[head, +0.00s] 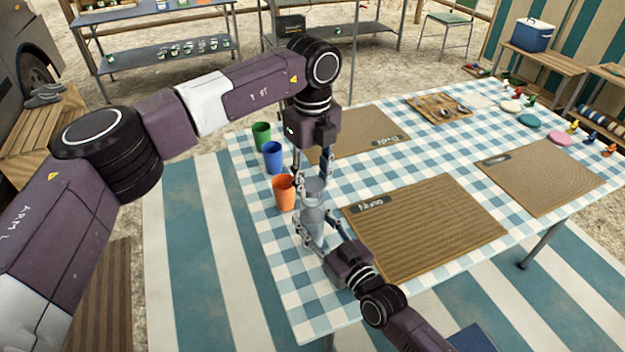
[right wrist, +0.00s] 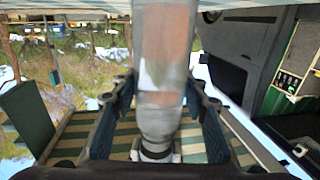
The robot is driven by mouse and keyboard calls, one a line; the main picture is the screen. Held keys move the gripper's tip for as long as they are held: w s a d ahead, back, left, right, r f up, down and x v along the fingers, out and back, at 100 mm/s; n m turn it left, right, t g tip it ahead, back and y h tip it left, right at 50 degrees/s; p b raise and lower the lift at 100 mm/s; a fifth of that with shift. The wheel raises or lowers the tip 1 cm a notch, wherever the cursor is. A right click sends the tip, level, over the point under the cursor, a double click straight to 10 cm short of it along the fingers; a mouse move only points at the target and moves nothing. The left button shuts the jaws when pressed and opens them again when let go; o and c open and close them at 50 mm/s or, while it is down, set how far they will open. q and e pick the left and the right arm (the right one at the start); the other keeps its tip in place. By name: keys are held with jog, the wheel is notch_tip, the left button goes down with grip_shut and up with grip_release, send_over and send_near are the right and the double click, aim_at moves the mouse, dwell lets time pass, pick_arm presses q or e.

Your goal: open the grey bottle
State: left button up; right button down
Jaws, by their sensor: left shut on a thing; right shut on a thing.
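The grey bottle (head: 312,220) stands upright near the left edge of the checked table, partly hidden by my grippers. My left gripper (head: 313,188) comes down from above and is shut on the bottle's top end. My right gripper (head: 318,237) comes in from the front and is shut on the bottle's body, below the left one. In the right wrist view the bottle (right wrist: 160,75) runs down the middle between the two fingers of my right gripper (right wrist: 162,110). I cannot tell whether the cap is loose, or whether the base touches the table.
An orange cup (head: 284,192) stands close left of the bottle, with a blue cup (head: 272,157) and a green cup (head: 261,135) behind it. A woven mat (head: 430,225) lies to the right. A wooden tray (head: 440,107) with small things lies farther back.

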aim_at(313, 184)
pick_arm(q)
jog(key=shift+r, duration=1.9)
pick_arm(e)
jog(key=c, duration=1.1)
grip_release()
